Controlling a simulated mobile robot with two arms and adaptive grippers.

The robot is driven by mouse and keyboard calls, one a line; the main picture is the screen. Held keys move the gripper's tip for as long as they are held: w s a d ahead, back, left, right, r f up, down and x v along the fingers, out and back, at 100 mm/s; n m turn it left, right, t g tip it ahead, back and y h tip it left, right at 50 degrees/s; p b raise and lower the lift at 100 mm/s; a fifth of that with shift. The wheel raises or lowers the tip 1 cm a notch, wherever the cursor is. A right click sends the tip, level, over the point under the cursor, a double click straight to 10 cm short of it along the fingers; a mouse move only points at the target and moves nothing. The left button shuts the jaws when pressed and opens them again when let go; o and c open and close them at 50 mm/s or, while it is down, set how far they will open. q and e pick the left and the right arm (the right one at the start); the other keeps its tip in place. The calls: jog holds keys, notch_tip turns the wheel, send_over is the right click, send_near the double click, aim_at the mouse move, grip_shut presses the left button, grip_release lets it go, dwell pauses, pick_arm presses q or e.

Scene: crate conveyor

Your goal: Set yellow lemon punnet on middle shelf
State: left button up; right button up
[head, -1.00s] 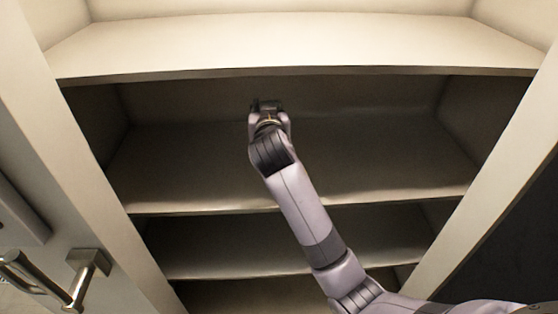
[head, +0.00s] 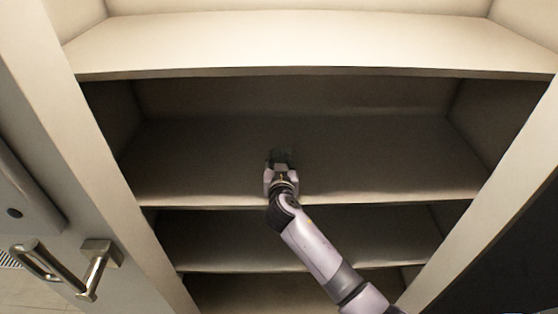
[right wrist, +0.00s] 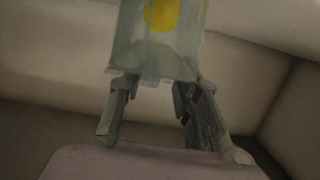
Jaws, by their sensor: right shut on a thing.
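My right gripper (head: 281,160) is over the front half of the wide shelf board (head: 385,165) just below the bright top one. In the right wrist view my right gripper (right wrist: 155,88) is shut on the lemon punnet (right wrist: 140,58), a grey-green pack with a yellow patch. Its upper part runs out of that picture. In the head view the punnet is too dark and hidden by my gripper to make out. Whether it touches the shelf I cannot tell. My left gripper is not in view.
The bright upper shelf (head: 300,40) overhangs the back of this bay. Lower shelves (head: 300,240) lie beneath. Side walls bound the bay, and the board around my gripper looks empty. A door with a metal handle (head: 88,275) stands at the lower left.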

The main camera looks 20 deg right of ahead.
jog(key=shift+f, duration=0.2)
jog(key=o, duration=1.1)
jog(key=shift+r, duration=0.1)
jog(key=shift+o, duration=0.2)
